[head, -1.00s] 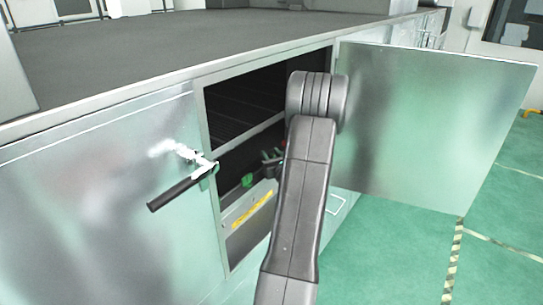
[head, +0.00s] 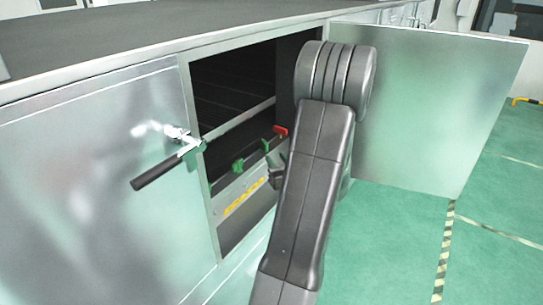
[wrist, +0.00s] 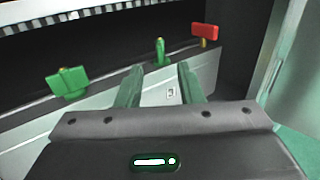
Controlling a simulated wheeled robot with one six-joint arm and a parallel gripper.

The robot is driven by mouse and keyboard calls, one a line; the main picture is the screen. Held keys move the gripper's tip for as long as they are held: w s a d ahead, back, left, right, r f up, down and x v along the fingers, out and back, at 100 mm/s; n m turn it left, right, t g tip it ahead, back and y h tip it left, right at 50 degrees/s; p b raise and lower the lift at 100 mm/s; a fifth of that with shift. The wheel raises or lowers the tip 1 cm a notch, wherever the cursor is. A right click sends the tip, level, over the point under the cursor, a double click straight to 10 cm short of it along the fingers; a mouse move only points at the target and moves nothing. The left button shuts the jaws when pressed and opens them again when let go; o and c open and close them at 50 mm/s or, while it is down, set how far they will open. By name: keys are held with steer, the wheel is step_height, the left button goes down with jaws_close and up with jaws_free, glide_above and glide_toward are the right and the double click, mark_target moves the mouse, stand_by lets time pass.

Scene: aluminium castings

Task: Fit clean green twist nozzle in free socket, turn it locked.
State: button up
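Inside the open cabinet, a rail holds a wide green nozzle (wrist: 68,82), a narrow upright green piece (wrist: 160,50) and a red piece (wrist: 205,32). In the head view the wide green nozzle (head: 238,165) is nearest, the second green piece (head: 265,146) stands behind it, and the red piece (head: 281,131) is farthest. I cannot tell which of these is clean or locked. My gripper (wrist: 160,73) is open, with nothing visible between its fingers. It faces the rail, with the narrow green piece beyond the gap. In the head view my arm hides most of the gripper.
The cabinet door (head: 430,105) stands open to the right. A black-gripped handle (head: 160,180) with a green part juts from the left panel (head: 80,170). A yellow label strip (head: 245,195) lies below the rail. Green floor is free at right.

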mark_target(262, 141)
steer(key=shift+s+d, duration=0.1)
steer(key=shift+s, duration=0.25)
steer(key=p+x, duration=0.5)
steer(key=x, duration=0.8)
steer(key=shift+w+f, duration=0.1)
steer(key=shift+w, duration=0.15)
jaws_close()
jaws_free()
